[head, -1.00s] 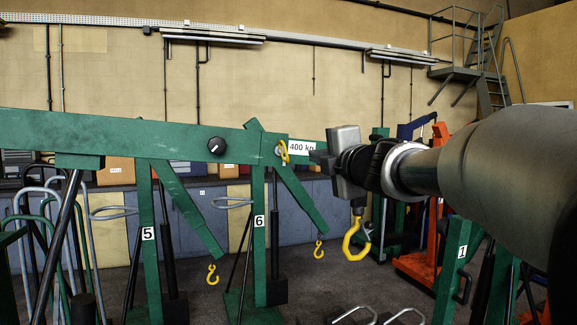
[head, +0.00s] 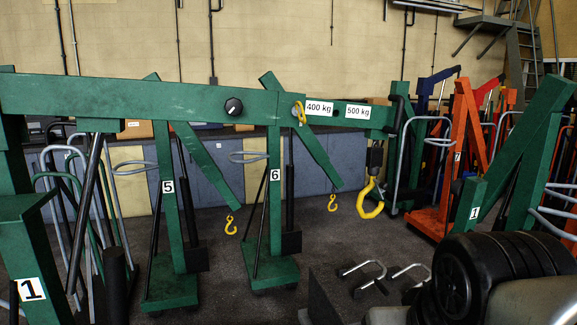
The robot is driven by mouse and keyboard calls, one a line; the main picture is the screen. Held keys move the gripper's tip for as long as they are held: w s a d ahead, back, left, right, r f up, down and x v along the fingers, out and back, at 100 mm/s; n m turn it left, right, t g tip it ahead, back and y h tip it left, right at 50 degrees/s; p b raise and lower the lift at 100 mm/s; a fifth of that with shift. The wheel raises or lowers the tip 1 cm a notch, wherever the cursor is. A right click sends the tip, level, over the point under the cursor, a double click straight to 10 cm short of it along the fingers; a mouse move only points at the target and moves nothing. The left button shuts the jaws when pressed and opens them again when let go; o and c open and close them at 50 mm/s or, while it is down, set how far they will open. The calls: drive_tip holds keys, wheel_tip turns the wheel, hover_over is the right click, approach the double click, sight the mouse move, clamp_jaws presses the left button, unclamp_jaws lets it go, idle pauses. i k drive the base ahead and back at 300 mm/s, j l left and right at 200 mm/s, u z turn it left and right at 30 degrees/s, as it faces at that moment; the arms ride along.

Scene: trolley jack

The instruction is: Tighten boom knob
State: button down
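The boom knob (head: 233,106) is a round black knob with a white pointer line, on the side of the long green boom (head: 140,100). The pointer line is tilted. The boom runs nearly level across the view, and a yellow hook (head: 371,198) hangs from its right end. My gripper is not in view. A grey rounded part, likely my arm, shows at the bottom right corner, well apart from the knob. Nothing covers the knob.
Green cranes marked 5 (head: 167,187) and 6 (head: 275,175) stand behind the boom, with yellow hooks hanging. Black rounded shapes (head: 457,283) fill the lower right. An orange crane (head: 460,165) stands behind at right. Space before the knob looks clear.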

sight(233, 106)
drive_tip(key=i+j+u, duration=0.15)
drive_tip(key=u, duration=1.4)
drive_tip(key=i+l+u, duration=0.1)
drive_tip(key=i, duration=0.25)
